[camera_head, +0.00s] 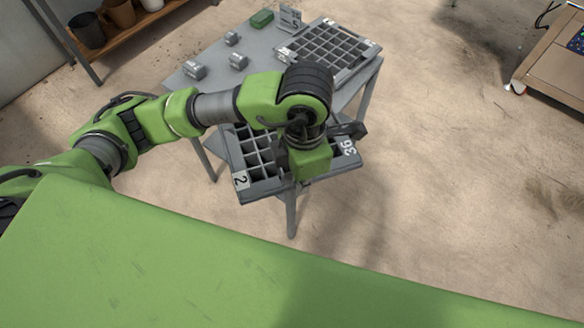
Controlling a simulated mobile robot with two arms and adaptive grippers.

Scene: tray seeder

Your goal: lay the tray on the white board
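A grey seed tray (244,186) with square cells is at the table's near end, below my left arm. It carries a "2" label at its near left corner and a "36" label at its right. My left gripper (312,150) is over the tray's right part; its own wrist hides the fingertips, so I cannot tell whether it grips the tray. A second grey celled tray (327,46) lies at the table's far right, with a pale edge around it. I cannot make out a separate white board. My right gripper is not in view.
The grey table (208,62) bears several small grey blocks (194,70), a green block (262,18) and an upright number card (290,17). A shelf with pots (87,30) is at upper left, a wooden bench (552,68) at upper right. The floor between is clear.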

